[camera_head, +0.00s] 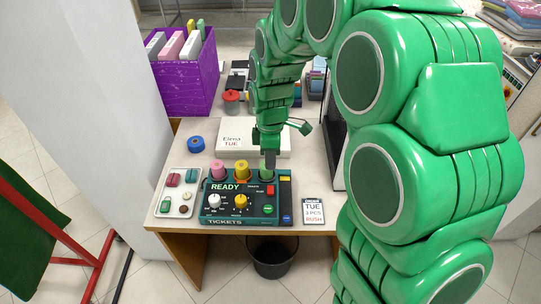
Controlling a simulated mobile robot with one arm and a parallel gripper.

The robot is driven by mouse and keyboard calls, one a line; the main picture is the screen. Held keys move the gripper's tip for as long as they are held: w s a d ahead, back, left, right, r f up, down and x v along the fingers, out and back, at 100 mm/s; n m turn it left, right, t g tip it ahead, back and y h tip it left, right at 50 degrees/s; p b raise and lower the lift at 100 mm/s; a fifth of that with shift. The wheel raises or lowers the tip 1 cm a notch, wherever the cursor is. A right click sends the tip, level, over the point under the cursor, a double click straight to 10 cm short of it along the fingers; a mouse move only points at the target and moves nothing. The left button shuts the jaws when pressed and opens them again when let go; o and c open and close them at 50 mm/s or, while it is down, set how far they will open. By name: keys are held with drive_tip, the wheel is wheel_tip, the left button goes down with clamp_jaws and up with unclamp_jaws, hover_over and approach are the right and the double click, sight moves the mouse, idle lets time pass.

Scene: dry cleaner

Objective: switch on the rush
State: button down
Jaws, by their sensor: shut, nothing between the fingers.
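A dark green ticket machine (228,211) stands at the front of the table, with the words READY and TICKETS on it. A small red switch (270,190) sits on its right part beside tiny lettering. I cannot read that lettering surely or tell the switch's position. My gripper (269,172) is shut and empty, pointing down over the back right of the machine, just behind the red switch. I cannot tell whether it touches anything. A card (313,211) reading TUE, 2 PCS and RUSH lies to the right of the machine.
Pink (217,169) and yellow (242,170) rolls stand on the machine's back. A tray of small pieces (165,207) lies left. A white box (230,139) marked Elena TUE lies behind. My arm covers much of the right side. A purple crate (185,90) stands at the back left.

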sight(270, 192)
drive_tip(key=f, duration=0.3)
drive_tip(key=s+f, duration=0.1)
drive_tip(key=f, duration=0.6)
drive_tip(key=shift+s, duration=0.2)
drive_tip(key=shift+f, duration=0.15)
idle(0.3)
drive_tip(key=shift+w+r, duration=0.2)
drive_tip(key=shift+w, duration=0.6)
wheel_tip(270, 192, up, 14)
drive_tip(key=w, duration=0.1)
drive_tip(key=shift+w, duration=0.35)
idle(0.4)
